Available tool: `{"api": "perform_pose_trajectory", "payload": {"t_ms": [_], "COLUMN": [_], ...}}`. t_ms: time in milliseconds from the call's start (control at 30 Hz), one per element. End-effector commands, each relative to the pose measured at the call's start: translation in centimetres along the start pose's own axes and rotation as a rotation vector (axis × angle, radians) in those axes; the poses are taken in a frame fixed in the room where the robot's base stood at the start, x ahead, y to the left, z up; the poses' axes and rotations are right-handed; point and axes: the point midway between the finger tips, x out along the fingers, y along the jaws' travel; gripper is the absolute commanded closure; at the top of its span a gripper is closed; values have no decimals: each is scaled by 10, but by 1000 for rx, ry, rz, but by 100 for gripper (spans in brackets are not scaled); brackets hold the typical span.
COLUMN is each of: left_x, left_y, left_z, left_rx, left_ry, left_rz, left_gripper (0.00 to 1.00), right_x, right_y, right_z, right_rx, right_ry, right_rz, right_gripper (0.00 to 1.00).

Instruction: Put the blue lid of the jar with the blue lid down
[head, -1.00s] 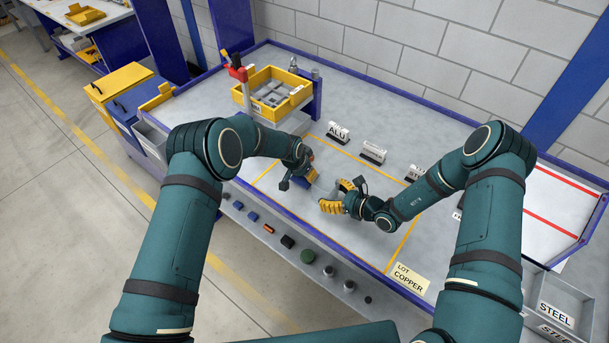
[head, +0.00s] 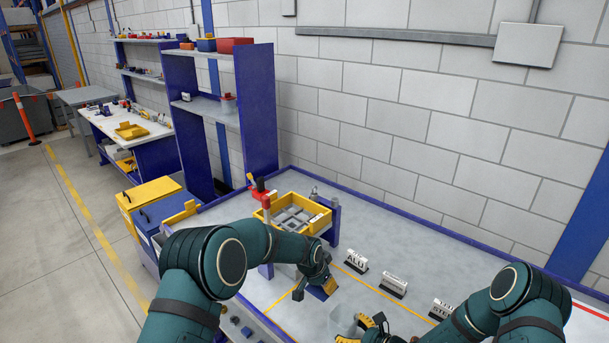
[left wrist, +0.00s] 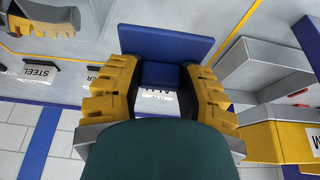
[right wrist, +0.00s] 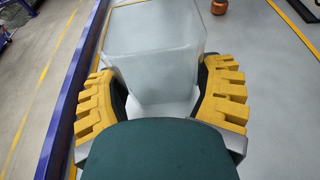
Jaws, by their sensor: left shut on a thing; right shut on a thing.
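My left gripper (head: 329,285) is shut on the blue lid (left wrist: 166,42), a flat square plate with a narrower block between the yellow fingers. In the head view the lid (head: 317,293) is partly hidden by the gripper. My right gripper (head: 364,327) is shut on a clear, pale jar (right wrist: 155,50), which stands between its fingers in the right wrist view. The jar (head: 343,318) also shows in the head view, to the right of and nearer than the lid. The lid is off the jar, apart from it.
A yellow tray (head: 270,214) with grey compartments stands at the back left of the table. White label signs, ALU (head: 356,261) among them, stand behind the grippers. A small copper-coloured piece (right wrist: 219,7) lies beyond the jar. Blue rims edge the table.

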Motion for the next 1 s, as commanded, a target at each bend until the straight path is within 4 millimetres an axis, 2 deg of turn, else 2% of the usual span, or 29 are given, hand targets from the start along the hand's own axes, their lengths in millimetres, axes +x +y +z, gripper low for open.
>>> {"api": "perform_pose_trajectory", "payload": {"t_ms": [267, 700, 767, 1000], "left_x": [1, 0, 5, 42], "left_y": [-1, -1, -1, 0], "left_z": [0, 1, 3, 18], "left_rx": [32, 348, 364, 373], "left_ry": [-3, -1, -1, -1], "left_rz": [12, 136, 143, 146], "left_gripper": [83, 83, 83, 83], "right_x": [0, 0, 0, 0], "right_y": [0, 0, 0, 0], "right_z": [-1, -1, -1, -1], "right_rx": [1, 1, 1, 1], "right_ry": [3, 3, 3, 3], "right_rz": [0, 0, 0, 1], "right_gripper": [71, 71, 71, 71]}}
